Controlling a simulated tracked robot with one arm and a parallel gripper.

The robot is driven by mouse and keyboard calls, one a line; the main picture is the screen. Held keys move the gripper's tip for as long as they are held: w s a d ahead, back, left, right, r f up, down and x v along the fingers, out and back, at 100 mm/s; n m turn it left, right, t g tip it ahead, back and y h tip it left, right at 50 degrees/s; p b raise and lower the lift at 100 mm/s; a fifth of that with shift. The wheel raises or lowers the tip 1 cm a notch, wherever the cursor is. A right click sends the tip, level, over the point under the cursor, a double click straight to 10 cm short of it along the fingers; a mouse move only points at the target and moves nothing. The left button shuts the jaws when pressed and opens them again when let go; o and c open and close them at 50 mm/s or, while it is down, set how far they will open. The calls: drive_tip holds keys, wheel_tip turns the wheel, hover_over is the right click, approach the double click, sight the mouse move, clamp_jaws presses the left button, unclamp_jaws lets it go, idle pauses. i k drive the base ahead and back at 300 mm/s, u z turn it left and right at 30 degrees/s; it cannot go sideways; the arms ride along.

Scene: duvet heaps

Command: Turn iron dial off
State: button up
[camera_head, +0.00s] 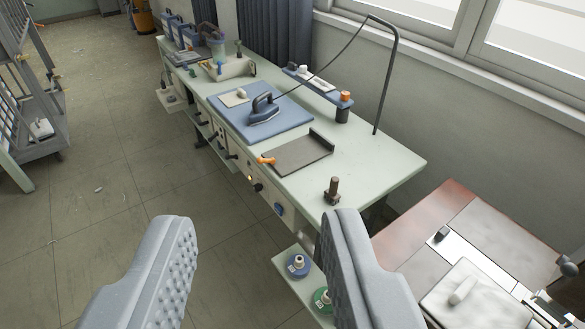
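A blue-grey iron (264,108) rests on a blue pad (236,117) on the long pale green bench (376,158). On the bench's front panel are a dark round knob (258,187), a small lit yellow light (249,178) beside it, and a blue fitting (279,209) further right. I cannot tell the knob's setting at this size. My gripper (255,225) is open and empty, its two grey ridged fingers wide apart in the foreground. It is nearer to me than the bench front and appears apart from it.
A dark tray (298,154) with an orange handle sits on the bench. Bottles (298,266) stand on a low shelf below its near end. A brown table (428,212) is at the right. A metal rack (30,90) stands left. The tiled floor (110,170) between is mostly clear.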

sight(257, 188)
drive_tip(key=u, duration=0.3)
drive_tip(key=i, duration=1.2)
drive_tip(key=u, duration=0.65)
drive_tip(key=i, duration=0.55)
drive_tip(key=z, duration=0.05)
